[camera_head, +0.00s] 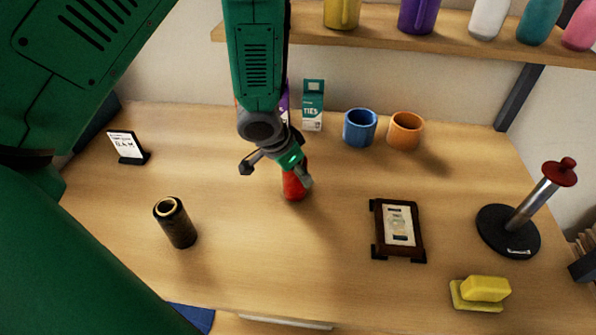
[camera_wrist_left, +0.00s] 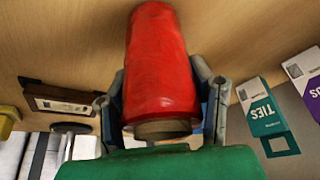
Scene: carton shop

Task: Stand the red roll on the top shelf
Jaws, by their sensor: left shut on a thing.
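The red roll (camera_head: 293,187) is upright or nearly so over the middle of the table, partly hidden by my gripper. My left gripper (camera_head: 278,176) comes down from above and is shut on it. In the left wrist view the red roll (camera_wrist_left: 160,65) lies between the two fingers, its brown core end toward the palm. I cannot tell whether its far end touches the table. The wooden shelf (camera_head: 330,37) runs along the wall at the upper right. My right gripper is not in view.
Several coloured vessels, from a yellow one (camera_head: 341,14) to a pink one (camera_head: 582,27), line the shelf. A teal box (camera_head: 313,105), blue mug (camera_head: 360,127) and orange mug (camera_head: 405,131) stand behind the roll. A black roll (camera_head: 176,222), frame (camera_head: 398,230) and red-knobbed stand (camera_head: 508,232) surround it.

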